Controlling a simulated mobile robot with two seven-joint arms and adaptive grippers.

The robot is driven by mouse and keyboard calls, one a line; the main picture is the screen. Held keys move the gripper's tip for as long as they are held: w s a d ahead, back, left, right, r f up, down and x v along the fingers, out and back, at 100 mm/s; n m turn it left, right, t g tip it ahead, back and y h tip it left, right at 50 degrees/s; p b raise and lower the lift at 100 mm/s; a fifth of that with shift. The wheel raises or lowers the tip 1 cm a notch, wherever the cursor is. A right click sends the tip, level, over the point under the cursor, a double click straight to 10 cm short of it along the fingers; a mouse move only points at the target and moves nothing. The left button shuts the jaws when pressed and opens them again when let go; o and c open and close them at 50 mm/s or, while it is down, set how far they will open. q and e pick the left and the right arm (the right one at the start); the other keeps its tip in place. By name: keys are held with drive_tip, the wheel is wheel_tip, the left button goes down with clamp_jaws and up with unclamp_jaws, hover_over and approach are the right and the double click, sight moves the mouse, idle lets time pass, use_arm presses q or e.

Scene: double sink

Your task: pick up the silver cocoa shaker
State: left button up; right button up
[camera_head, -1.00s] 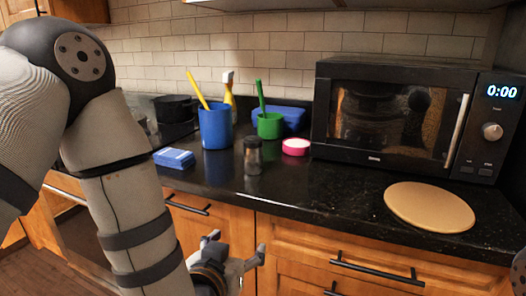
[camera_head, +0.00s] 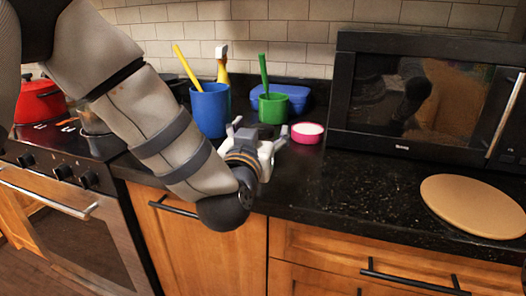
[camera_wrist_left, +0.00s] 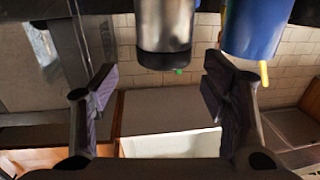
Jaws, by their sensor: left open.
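The silver cocoa shaker (camera_wrist_left: 165,30) shows in the left wrist view as a silver cylinder with a dark band at its lower end in the picture. It stands ahead of and between the spread fingers of my left gripper (camera_wrist_left: 160,85), apart from both. In the head view my left gripper (camera_head: 259,130) is over the front part of the counter with its fingers apart. It covers most or all of the shaker there. My right gripper is not in view.
A blue cup (camera_head: 209,110) stands close to the gripper, left in the head view. A green cup (camera_head: 272,108), a blue container (camera_head: 293,97) and a pink-rimmed tub (camera_head: 307,133) are behind and right. A microwave (camera_head: 415,95) and round board (camera_head: 475,205) are further right.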

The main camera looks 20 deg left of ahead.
sight(262, 126)
use_arm(q)
drive_tip(key=w, duration=0.2)
drive_tip(key=w+f, duration=0.1)
drive_tip(key=shift+w+a, duration=0.4)
drive_tip(key=shift+r, duration=0.2)
clamp_jaws()
